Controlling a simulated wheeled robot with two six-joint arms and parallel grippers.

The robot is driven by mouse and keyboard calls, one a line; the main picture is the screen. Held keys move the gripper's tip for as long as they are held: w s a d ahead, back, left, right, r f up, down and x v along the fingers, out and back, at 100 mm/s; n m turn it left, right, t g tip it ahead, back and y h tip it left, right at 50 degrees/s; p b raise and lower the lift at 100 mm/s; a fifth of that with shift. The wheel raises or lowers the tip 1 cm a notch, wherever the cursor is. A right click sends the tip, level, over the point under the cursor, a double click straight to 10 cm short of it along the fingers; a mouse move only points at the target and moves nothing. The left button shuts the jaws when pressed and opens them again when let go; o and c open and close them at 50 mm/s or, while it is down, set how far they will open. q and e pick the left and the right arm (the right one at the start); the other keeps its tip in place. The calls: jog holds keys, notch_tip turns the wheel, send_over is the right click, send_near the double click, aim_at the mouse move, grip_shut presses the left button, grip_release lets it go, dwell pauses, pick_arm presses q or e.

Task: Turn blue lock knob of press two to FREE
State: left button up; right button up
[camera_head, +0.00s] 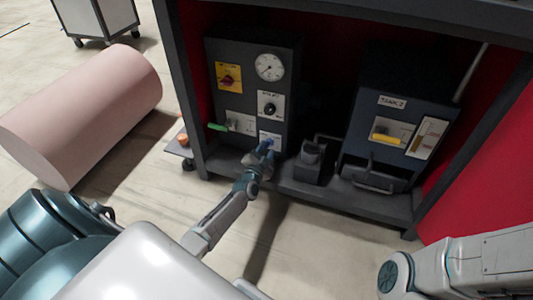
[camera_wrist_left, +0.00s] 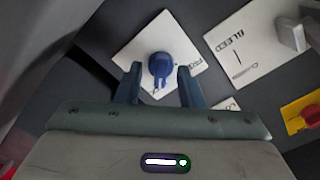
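The blue lock knob (camera_wrist_left: 161,68) sits on a white square plate (camera_wrist_left: 182,43) on the dark panel face, seen in the left wrist view. The plate's lettering is partly covered, so I cannot read the knob's setting. My left gripper (camera_wrist_left: 157,76) is open, with one finger on each side of the knob and small gaps showing. In the head view my left gripper (camera_head: 262,152) reaches the white plate (camera_head: 271,138) low on the left control box (camera_head: 246,96), mostly hiding the knob. My right gripper is out of view.
The box carries a gauge (camera_head: 269,67), a yellow plate with a red knob (camera_head: 229,78), a black knob (camera_head: 269,105) and a green-handled lever (camera_head: 218,127). A second dark box (camera_head: 391,118) stands right. A pink cylinder (camera_head: 85,110) lies on the floor left.

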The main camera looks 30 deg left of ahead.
pick_arm(q)
jog(key=shift+w+a, duration=0.15)
jog(key=shift+w, duration=0.35)
jog(key=c, duration=0.6)
jog(key=shift+c, duration=0.2)
